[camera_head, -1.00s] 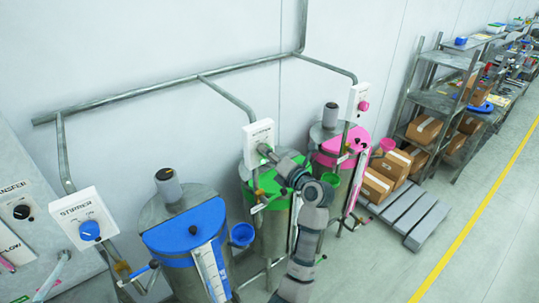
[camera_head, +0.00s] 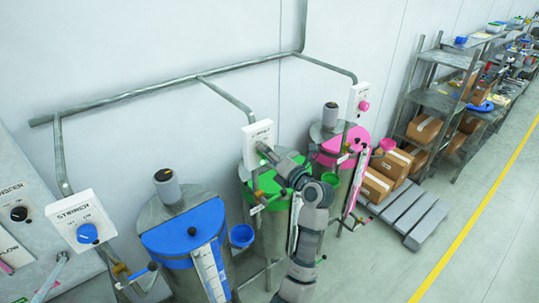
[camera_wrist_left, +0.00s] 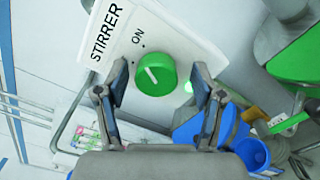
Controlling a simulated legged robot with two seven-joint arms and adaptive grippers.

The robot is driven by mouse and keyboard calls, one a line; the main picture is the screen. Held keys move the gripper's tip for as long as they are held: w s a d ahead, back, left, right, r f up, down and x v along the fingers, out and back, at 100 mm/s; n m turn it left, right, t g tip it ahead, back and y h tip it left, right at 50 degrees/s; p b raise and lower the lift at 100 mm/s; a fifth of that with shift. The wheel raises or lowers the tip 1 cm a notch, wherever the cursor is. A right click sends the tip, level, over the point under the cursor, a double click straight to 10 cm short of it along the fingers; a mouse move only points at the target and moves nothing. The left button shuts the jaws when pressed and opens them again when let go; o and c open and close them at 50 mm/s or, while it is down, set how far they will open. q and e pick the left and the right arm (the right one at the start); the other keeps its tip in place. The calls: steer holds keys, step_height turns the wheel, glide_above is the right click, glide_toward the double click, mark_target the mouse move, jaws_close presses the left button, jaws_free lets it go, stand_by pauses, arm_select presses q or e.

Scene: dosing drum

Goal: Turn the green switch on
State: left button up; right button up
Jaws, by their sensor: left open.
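The green switch (camera_wrist_left: 155,74) is a round knob on a white box marked STIRRER, with an ON label above it, in the left wrist view. A pale mark on the knob points up and left. A bright green glow (camera_wrist_left: 189,87) shows on the box right of the knob. My left gripper (camera_wrist_left: 160,78) is open, with one finger on each side of the knob; I cannot tell whether they touch it. In the head view the white stirrer box (camera_head: 258,132) stands above the green-lidded drum, and my left gripper (camera_head: 266,154) hides the knob. My right gripper is not in view.
A blue-lidded drum (camera_head: 185,238) with its own stirrer box (camera_head: 80,218) stands to the left. A pink-lidded drum (camera_head: 325,138) stands to the right. Pipes (camera_head: 170,89) run along the wall. Boxes, a pallet (camera_head: 410,210) and shelves lie farther right; the floor beyond is clear.

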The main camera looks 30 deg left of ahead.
arm_select(q)
steer(key=v, duration=1.2)
steer(key=shift+f, duration=0.15)
